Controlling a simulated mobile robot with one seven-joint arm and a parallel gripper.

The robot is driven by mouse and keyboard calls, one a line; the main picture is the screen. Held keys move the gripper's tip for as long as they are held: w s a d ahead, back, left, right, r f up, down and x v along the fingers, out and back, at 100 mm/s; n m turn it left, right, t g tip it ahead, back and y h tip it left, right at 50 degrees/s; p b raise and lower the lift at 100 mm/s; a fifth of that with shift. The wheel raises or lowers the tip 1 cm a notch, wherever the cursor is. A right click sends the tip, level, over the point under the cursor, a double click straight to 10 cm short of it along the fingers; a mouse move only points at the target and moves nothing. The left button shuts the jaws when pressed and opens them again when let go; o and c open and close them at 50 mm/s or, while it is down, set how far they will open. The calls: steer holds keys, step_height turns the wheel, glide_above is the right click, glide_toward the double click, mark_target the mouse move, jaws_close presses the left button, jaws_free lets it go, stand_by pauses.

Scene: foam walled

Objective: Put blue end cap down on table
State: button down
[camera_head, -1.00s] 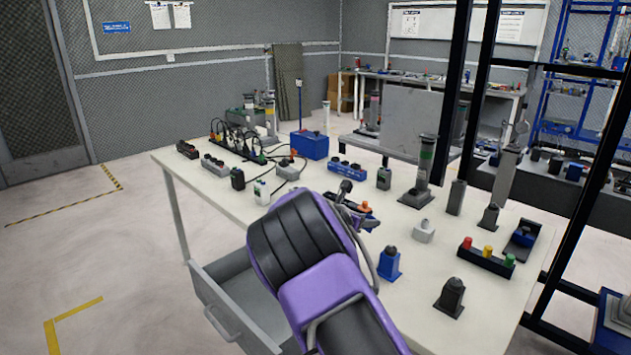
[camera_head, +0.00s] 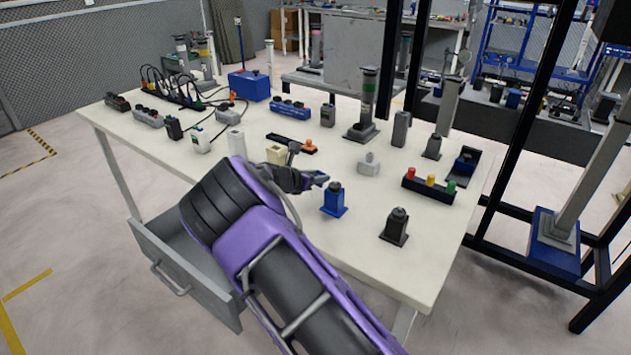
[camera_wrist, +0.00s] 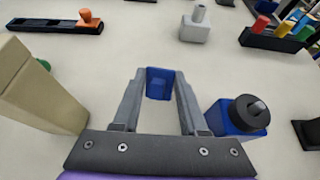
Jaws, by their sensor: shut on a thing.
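The blue end cap (camera_wrist: 160,83) sits between the fingertips of my gripper (camera_wrist: 159,90) in the wrist view. My gripper is shut on it, over the white table (camera_head: 400,265). In the head view my gripper (camera_head: 312,180) is left of and slightly behind a blue device with a dark knob (camera_head: 333,200); the cap shows there only as a small blue patch (camera_head: 321,178). I cannot tell whether the cap touches the tabletop.
The blue knobbed device (camera_wrist: 238,116) stands close by my right finger. A beige block (camera_wrist: 35,85) stands to the left. A grey knobbed block (camera_wrist: 195,25) and a three-button box (camera_wrist: 277,37) are farther back. The tabletop beyond the cap is clear.

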steer(key=shift+f, duration=0.9)
steer(key=shift+f, duration=0.1)
steer(key=shift+c, duration=2.2)
jaws_free()
steer(key=shift+r, duration=0.2)
steer(key=p+v, duration=0.1)
steer(key=v, duration=1.1)
